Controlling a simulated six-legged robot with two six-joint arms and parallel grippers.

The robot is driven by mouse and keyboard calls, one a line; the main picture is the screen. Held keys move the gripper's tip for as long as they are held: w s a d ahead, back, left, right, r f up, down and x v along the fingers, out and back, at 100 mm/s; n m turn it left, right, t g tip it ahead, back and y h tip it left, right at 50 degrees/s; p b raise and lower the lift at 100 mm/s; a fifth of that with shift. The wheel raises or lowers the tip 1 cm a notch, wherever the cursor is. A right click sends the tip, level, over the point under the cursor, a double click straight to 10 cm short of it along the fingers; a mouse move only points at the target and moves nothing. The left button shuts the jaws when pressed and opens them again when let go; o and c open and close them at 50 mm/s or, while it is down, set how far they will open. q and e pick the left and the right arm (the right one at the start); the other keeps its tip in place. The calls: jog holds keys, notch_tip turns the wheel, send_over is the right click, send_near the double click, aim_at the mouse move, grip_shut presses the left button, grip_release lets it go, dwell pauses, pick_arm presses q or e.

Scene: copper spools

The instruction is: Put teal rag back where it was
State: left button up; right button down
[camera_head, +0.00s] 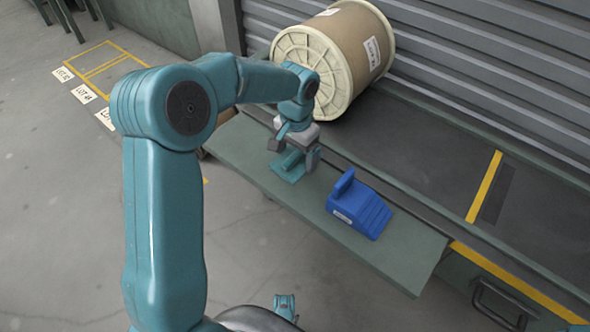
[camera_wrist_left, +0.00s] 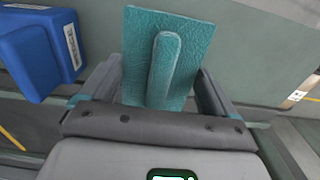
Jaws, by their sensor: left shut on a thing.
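The teal rag (camera_wrist_left: 188,62) is a flat textured square with a raised ridge along its middle, between the fingers of my left gripper (camera_wrist_left: 160,84) in the left wrist view. In the head view my left gripper (camera_head: 293,151) points down over the green shelf (camera_head: 240,148), left of the blue wedge-shaped block. It is shut on the rag, which shows there as a small teal patch (camera_head: 287,168) at or just above the shelf surface. I cannot tell whether it touches the shelf.
The blue block (camera_head: 360,207) with a handle and white label stands on the shelf; it also shows in the left wrist view (camera_wrist_left: 35,55). A big copper spool (camera_head: 335,55) lies behind my gripper on the dark bench (camera_head: 430,150). The shelf's right end is bare.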

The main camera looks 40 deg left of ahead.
aim_at(295, 168)
pick_arm(q)
notch_tip(295, 168, down, 5)
jog(key=shift+f+b, duration=0.15)
jog(key=shift+b, duration=0.8)
jog(key=shift+f, duration=0.2)
jog(key=o, duration=0.7)
jog(key=shift+c, duration=0.2)
notch_tip(295, 168, up, 12)
jog(key=p, duration=0.4)
jog(key=shift+r+p, duration=0.2)
jog(key=shift+p, duration=0.1)
jog(key=shift+s, duration=0.1)
